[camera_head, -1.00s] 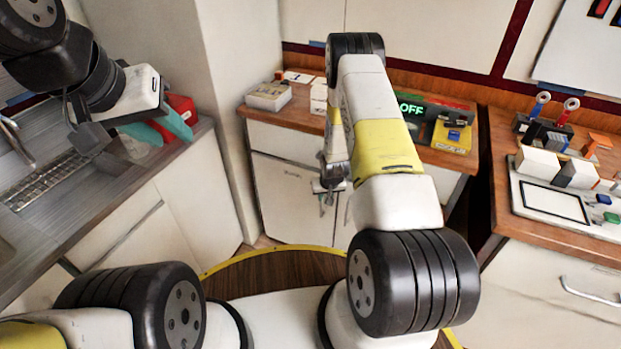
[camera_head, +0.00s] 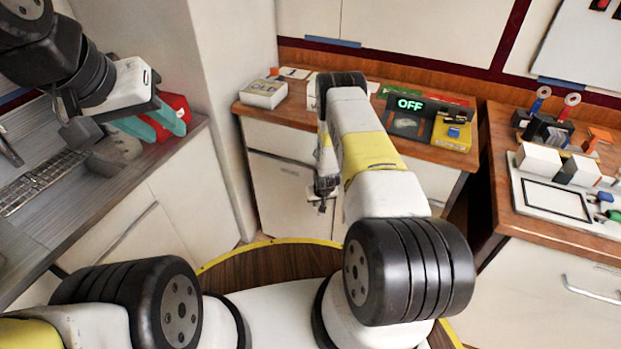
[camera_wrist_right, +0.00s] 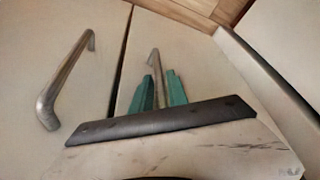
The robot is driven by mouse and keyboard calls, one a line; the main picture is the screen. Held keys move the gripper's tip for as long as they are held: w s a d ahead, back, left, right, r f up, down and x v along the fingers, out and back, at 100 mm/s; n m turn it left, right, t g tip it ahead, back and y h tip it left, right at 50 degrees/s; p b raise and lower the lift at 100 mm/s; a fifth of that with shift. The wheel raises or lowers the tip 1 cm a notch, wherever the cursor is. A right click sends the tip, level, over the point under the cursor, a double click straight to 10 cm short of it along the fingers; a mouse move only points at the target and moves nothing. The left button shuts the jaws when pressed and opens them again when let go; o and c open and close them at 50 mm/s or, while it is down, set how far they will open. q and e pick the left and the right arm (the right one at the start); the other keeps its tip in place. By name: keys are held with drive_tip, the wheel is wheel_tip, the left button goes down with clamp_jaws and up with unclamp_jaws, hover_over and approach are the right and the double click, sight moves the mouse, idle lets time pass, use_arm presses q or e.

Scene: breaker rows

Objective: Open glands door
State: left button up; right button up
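Pale cabinet doors (camera_head: 283,187) stand under the middle wooden counter; I cannot read which one is marked glands. In the right wrist view, one metal bar handle (camera_wrist_right: 66,80) is at the left, and a second handle (camera_wrist_right: 153,66) is beyond the right gripper's green fingers. My right gripper (camera_wrist_right: 158,88) is open, its fingers apart and lined up with that second handle; I cannot tell if they touch it. In the head view, the right gripper (camera_head: 324,197) is small and dark before the doors. My left gripper (camera_head: 158,125) has teal fingers spread open over the left counter.
A red box (camera_head: 176,106) is behind the left gripper. The middle counter holds a green OFF display (camera_head: 410,104), a yellow box (camera_head: 453,133) and a white box (camera_head: 264,93). The right counter (camera_head: 500,180) is crowded. A yellow-edged floor area (camera_head: 262,268) lies in front of the doors.

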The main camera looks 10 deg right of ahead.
drive_tip(key=shift+c, duration=0.4)
clamp_jaws()
idle(0.9)
